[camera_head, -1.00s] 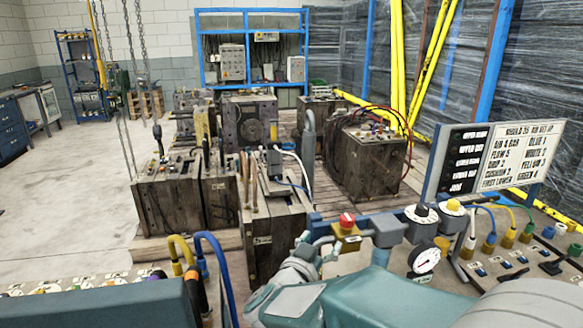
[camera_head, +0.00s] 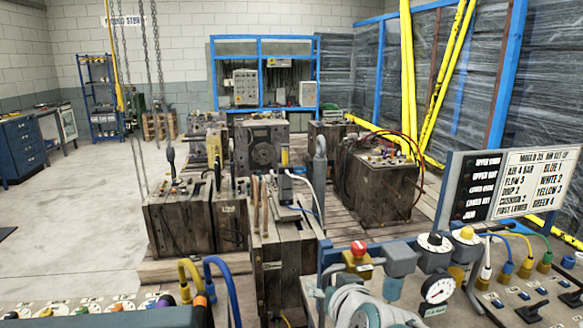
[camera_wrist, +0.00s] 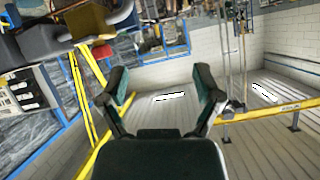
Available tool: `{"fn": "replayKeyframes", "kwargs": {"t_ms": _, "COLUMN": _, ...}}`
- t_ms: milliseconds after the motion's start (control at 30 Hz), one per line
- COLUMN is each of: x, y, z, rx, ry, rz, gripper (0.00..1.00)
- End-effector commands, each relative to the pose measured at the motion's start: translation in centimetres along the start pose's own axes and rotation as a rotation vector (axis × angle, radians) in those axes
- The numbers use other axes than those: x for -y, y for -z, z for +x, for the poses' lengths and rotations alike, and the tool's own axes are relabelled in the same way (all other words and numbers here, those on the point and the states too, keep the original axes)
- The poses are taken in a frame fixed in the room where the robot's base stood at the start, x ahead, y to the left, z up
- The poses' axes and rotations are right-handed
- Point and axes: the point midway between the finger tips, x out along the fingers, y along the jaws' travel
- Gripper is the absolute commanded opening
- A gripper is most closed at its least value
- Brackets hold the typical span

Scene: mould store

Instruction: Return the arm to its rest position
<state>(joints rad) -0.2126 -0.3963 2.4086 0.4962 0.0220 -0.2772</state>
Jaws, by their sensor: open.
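My gripper (camera_wrist: 160,78) shows in the wrist view with its two dark fingers spread apart and nothing between them. The wrist view is tipped over, with wall and ceiling behind the fingers. In the head view only a grey and white part of my arm (camera_head: 362,307) shows at the bottom edge, right of centre. It stands in front of the control panel and close to the red button (camera_head: 359,248). The gripper itself is out of the head view. I cannot tell the full pose of the arm.
A panel with a pressure gauge (camera_head: 437,290), switches and coloured hoses is close at the right, under a white sign board (camera_head: 534,188). Another panel with coloured hoses (camera_head: 222,268) is at the lower left. Wooden-sided mould blocks (camera_head: 283,255) stand beyond. Open floor (camera_head: 70,225) lies left.

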Motion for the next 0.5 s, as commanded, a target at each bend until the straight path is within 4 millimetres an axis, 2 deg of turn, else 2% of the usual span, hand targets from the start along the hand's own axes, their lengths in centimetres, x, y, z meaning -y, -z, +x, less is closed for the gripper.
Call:
{"fn": "replayKeyframes", "kwargs": {"t_ms": 267, "x": -1.9, "y": -3.8, "z": -4.7, "rx": 0.216, "ry": -0.013, "rz": -0.044, "gripper": 0.83}}
{"fn": "replayKeyframes", "kwargs": {"t_ms": 500, "x": -4.7, "y": -7.7, "z": -9.4, "rx": 0.416, "ry": -0.102, "rz": -0.064, "gripper": 0.83}}
